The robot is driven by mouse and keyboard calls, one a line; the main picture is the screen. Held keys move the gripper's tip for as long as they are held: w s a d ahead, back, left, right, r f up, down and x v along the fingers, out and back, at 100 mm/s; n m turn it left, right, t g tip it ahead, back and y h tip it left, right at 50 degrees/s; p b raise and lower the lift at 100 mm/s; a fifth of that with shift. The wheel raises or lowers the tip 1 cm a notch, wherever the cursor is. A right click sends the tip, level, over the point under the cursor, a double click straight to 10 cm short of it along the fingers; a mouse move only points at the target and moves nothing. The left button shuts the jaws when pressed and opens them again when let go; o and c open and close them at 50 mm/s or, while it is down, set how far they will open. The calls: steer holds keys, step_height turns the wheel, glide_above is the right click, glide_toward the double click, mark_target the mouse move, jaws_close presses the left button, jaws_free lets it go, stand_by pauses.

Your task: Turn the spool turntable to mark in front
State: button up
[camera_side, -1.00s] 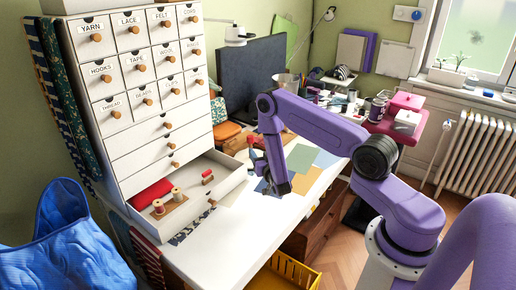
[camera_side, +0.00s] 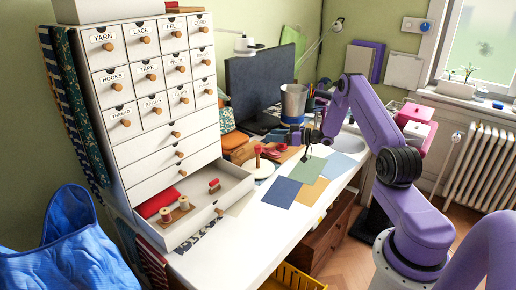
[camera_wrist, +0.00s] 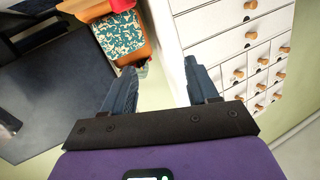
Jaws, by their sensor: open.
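A round white disc (camera_side: 264,170), which looks like the turntable, lies on the desk right of the open drawer. A small upright red spool (camera_side: 258,152) stands at it. I cannot make out a mark on the disc. My gripper (camera_side: 296,136) is behind and to the right of the disc, apart from it, near a grey metal pot. In the wrist view, the fingers (camera_wrist: 160,82) are spread with nothing between them. The disc cannot be made out there.
The white drawer cabinet (camera_side: 150,160) stands left, its open drawer (camera_side: 236,183) holding spools and red cloth. Coloured sheets (camera_side: 282,191) lie flat in front of the disc. The grey pot (camera_side: 293,103), a dark monitor (camera_side: 259,85) and an orange pouch (camera_side: 234,141) are behind.

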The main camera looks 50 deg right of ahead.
mark_target(259, 147)
steer(key=s+d+f+n+g, duration=0.1)
steer(key=s+d+n+g, duration=0.2)
steer(key=s+d, duration=0.35)
steer(key=shift+g, duration=0.3)
steer(key=x, duration=1.8)
steer(key=shift+r, duration=0.15)
jaws_close()
steer(key=shift+y, duration=0.3)
steer(key=shift+a+m+h, duration=0.1)
steer(key=shift+m+h, duration=0.2)
steer(key=shift+h, duration=0.2)
steer(key=m+t+h, duration=0.1)
steer(key=m+h, duration=0.4)
steer(key=h, duration=0.1)
steer(key=shift+m, duration=0.4)
steer(key=shift+m+g+h, duration=0.45)
steer(key=shift+m+h, duration=0.95)
steer(key=shift+h, duration=0.25)
steer(key=shift+m+g+h, duration=0.45)
steer(key=shift+m+h, duration=0.95)
steer(key=shift+h, duration=0.25)
